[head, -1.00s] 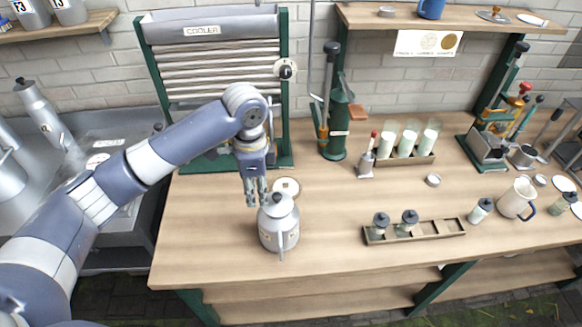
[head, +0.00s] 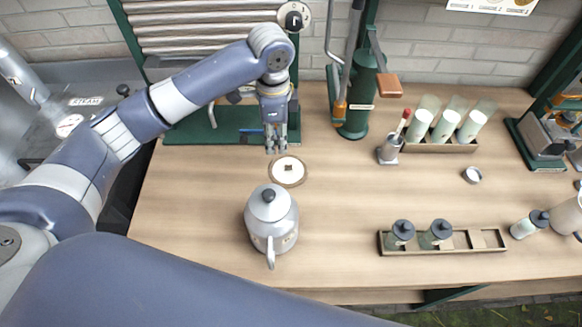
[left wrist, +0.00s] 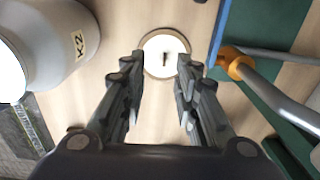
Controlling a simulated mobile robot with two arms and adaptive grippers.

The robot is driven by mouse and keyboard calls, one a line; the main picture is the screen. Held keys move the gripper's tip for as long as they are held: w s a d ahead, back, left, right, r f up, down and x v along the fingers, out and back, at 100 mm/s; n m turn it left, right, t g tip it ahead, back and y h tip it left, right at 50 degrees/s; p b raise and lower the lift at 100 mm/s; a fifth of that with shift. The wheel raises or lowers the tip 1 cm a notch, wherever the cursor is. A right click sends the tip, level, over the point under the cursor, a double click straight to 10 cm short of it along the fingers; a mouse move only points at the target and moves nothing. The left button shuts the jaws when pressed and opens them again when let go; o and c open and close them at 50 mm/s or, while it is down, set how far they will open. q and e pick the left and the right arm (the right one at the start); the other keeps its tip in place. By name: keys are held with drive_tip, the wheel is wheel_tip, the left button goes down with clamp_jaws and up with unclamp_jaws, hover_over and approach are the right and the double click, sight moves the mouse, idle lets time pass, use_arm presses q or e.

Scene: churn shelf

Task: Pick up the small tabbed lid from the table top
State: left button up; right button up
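The small tabbed lid (head: 288,171) is a white disc with a tan rim and a small dark tab at its centre. It lies flat on the wooden table top, behind the grey lidded can. My left gripper (head: 276,150) points down just behind and left of the lid in the head view. In the left wrist view the lid (left wrist: 165,54) shows beyond and between the tips of my left gripper (left wrist: 161,85), whose fingers are spread with nothing between them. The exact height above the lid is hard to tell. My right gripper is not in view.
The grey can (head: 271,222) stands close in front of the lid; its K2 label shows in the left wrist view. The green base of the cooler (head: 230,124) lies behind. A green pump (head: 361,95) and a rack of jars (head: 443,241) stand right. Table between is clear.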

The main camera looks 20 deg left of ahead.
use_arm(q)
drive_tip(key=f, duration=0.1)
hover_over(285, 166)
drive_tip(key=a, duration=0.1)
drive_tip(key=f, duration=0.4)
drive_tip(key=shift+s+a+f, duration=0.15)
drive_tip(key=shift+s+f, duration=0.05)
drive_tip(key=shift+f, duration=0.65)
drive_tip(key=f, duration=0.1)
drive_tip(key=f+p, duration=0.1)
drive_tip(key=f, duration=0.1)
drive_tip(key=d+f, duration=0.1)
drive_tip(key=shift+w+d+f+p, duration=0.1)
drive_tip(key=shift+w+f+p, duration=0.15)
drive_tip(key=shift+p, duration=0.1)
drive_tip(key=shift+f, duration=0.4)
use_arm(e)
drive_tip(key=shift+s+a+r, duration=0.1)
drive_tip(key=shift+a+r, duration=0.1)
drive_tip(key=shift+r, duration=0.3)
use_arm(q)
drive_tip(key=shift+c, duration=0.3)
clamp_jaws()
